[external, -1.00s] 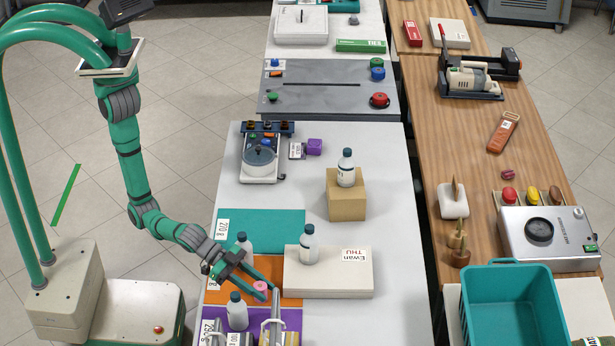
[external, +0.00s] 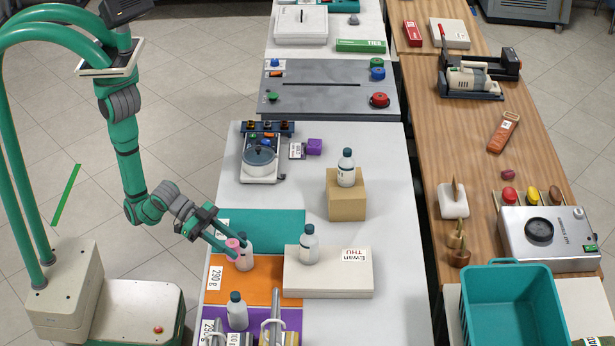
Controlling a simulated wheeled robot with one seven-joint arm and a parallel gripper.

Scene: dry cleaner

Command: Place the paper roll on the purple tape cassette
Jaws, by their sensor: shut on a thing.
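A pink roll (external: 232,253), which looks like the paper roll, is held between the green fingers of my gripper (external: 234,243). My gripper is shut on it, above the orange mat (external: 262,288) near its border with the teal mat (external: 275,225). The purple tape cassette (external: 314,146) is a small purple block farther back on the white table, beside a small grey item with a white label (external: 297,150).
A bottle (external: 346,168) stands on a tan box (external: 346,200), right of the way to the cassette. Another bottle (external: 309,243) stands on a cream box (external: 328,280). A device with a round pot (external: 260,160) is left of the cassette. White table (external: 300,190) is clear between.

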